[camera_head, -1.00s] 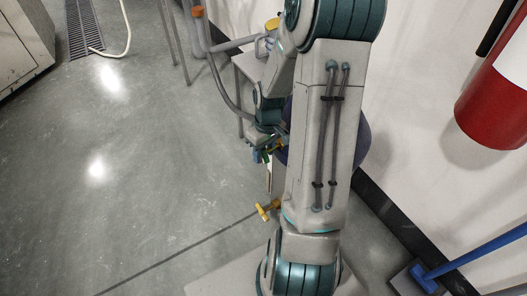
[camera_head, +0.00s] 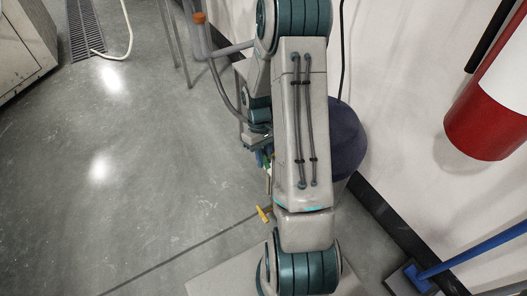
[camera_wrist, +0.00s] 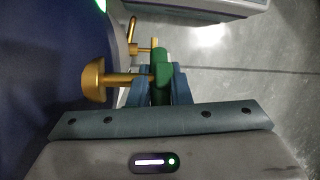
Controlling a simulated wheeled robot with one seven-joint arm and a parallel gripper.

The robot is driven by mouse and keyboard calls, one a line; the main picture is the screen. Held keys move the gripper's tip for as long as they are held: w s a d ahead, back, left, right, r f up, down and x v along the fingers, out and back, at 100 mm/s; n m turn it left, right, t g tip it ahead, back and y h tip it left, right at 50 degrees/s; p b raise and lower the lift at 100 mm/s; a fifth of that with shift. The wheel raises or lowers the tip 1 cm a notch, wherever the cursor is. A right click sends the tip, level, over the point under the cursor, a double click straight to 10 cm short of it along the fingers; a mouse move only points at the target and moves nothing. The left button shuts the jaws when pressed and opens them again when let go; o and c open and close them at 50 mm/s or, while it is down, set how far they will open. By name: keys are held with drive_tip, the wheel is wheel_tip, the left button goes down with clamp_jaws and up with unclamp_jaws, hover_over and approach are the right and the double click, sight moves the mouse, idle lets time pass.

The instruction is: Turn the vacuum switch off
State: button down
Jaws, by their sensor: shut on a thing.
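A dark blue, rounded drum (camera_head: 345,138), which looks like the vacuum, stands by the wall, partly behind my arm. Its dark blue side (camera_wrist: 40,70) fills the left of the wrist view, with a bright green light (camera_wrist: 100,5) at the top edge. My gripper (camera_wrist: 160,86) is shut on a green piece (camera_wrist: 162,68) between its blue fingers. A brass knob (camera_wrist: 94,80) with a short stem lies left of the fingers, its stem running to them. I cannot tell whether the green piece is the switch. In the head view my arm hides most of the gripper.
A yellow handle (camera_head: 263,213) shows low beside my arm. A grey pipe (camera_head: 225,50) with an orange cap stands left of the arm. A red cylinder (camera_head: 487,130) and a blue-handled brush (camera_head: 470,255) are at the right. The floor (camera_head: 110,190) at left is clear.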

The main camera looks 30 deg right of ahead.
drive_tip(key=g+p, duration=0.3)
drive_tip(key=g, duration=0.1)
drive_tip(key=shift+w+g, duration=0.1)
drive_tip(key=shift+g, duration=0.2)
drive_tip(key=shift+f+g+p, duration=0.1)
drive_tip(key=shift+g+p, duration=0.35)
drive_tip(key=shift+g, duration=1.25)
drive_tip(key=shift+m, duration=0.3)
drive_tip(key=c, duration=1.3)
unclamp_jaws()
drive_tip(key=shift+c, duration=0.2)
drive_tip(key=a+p+v, duration=0.1)
drive_tip(key=v, duration=1.2)
drive_tip(key=shift+w+d, duration=0.45)
drive_tip(key=shift+d, duration=0.05)
